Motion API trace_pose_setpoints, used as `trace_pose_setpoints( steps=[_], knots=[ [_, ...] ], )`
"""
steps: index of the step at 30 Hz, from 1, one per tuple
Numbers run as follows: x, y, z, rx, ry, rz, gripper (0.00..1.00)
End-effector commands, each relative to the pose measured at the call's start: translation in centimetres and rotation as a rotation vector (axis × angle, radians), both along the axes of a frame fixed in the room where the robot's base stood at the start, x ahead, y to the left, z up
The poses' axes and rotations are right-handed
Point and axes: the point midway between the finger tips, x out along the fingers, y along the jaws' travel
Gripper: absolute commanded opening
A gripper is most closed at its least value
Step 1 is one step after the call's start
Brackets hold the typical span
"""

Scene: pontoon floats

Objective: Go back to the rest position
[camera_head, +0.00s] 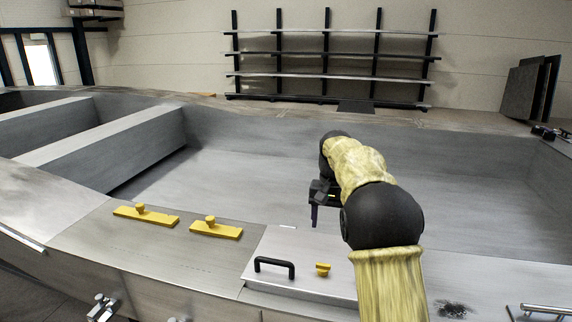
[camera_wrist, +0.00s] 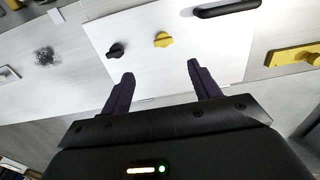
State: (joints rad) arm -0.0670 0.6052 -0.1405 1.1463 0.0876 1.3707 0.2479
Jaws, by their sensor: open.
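My gripper (camera_head: 316,218) hangs over the inside of the grey metal hull, just beyond the pale panel on the near deck. In the wrist view my gripper (camera_wrist: 160,71) is open, its two dark fingers apart with nothing between them. The fingers point toward the panel (camera_wrist: 140,20), which carries a small yellow knob (camera_wrist: 162,39), a black knob (camera_wrist: 116,50) and a black bar handle (camera_wrist: 228,8). In the head view the yellow knob (camera_head: 322,270) and black handle (camera_head: 274,266) sit clear of my gripper. The black knob is not visible there.
Two yellow plates with knobs (camera_head: 146,215) (camera_head: 216,228) lie on the deck left of the panel. Grey cross benches (camera_head: 100,135) span the hull at left. A dark smudge (camera_head: 454,309) and a metal rail (camera_head: 545,311) are at right. An empty rack (camera_head: 330,55) stands behind.

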Motion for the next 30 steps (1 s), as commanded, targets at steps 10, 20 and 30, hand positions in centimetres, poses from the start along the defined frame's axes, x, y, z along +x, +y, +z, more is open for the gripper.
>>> trace_pose_setpoints(
  steps=[10, 20, 30],
  knots=[
    [-6.4, -0.5, -3.5, 0.002, -0.061, 0.074, 0.62],
    [-14.6, -0.3, -7.3, -0.012, -0.123, 0.163, 0.62],
    [-24.8, 0.2, -11.4, -0.035, -0.185, 0.272, 0.62]
  ],
)
